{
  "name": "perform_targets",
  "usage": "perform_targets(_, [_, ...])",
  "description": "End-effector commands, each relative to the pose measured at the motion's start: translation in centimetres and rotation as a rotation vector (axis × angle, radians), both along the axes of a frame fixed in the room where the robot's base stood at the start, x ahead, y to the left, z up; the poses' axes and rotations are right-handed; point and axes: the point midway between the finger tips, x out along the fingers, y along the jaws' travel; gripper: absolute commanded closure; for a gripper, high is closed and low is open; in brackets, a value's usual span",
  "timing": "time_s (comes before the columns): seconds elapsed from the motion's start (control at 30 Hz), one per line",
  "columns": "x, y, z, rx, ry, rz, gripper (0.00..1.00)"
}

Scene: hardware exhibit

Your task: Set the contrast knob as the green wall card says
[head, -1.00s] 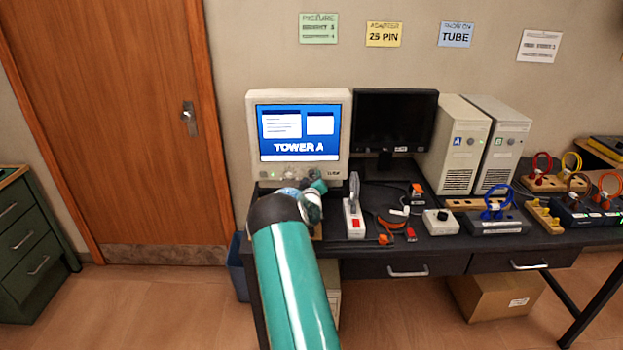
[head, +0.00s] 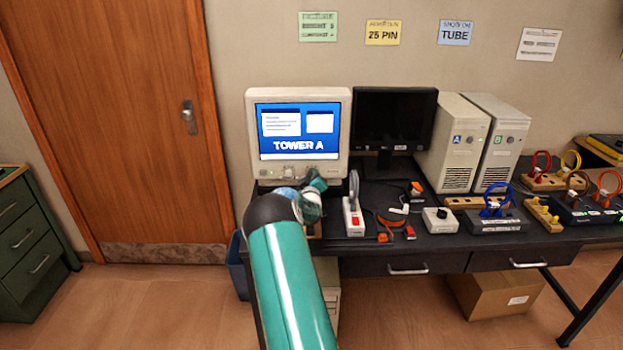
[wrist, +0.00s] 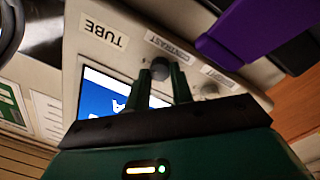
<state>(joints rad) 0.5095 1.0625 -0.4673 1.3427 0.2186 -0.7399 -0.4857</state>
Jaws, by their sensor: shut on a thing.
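The contrast knob (wrist: 160,69) is a small dark round knob under a CONTRAST label on the beige tube monitor, seen upside down in the wrist view. My gripper (wrist: 166,73) has a finger on each side of it and is shut on it. The knob's pointer is not readable. The tube monitor (head: 340,130) shows TOWER A on a blue screen in the head view, with my gripper at its lower front edge. The green wall card (head: 318,27) hangs above; its setting lines are too blurred to read surely.
A second knob (wrist: 210,89) sits close beside my fingers. A dark flat monitor (head: 394,120) stands right of the tube monitor. A lever switch box (head: 354,220) and an orange-ended cable (head: 386,222) lie on the black bench right of my gripper.

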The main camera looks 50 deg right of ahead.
Motion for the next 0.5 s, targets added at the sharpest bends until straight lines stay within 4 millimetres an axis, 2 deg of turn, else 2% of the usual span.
perform_targets(0.5, [0.01, 0.02, -0.13, -0.259, 0.297, 0.001, 1.00])
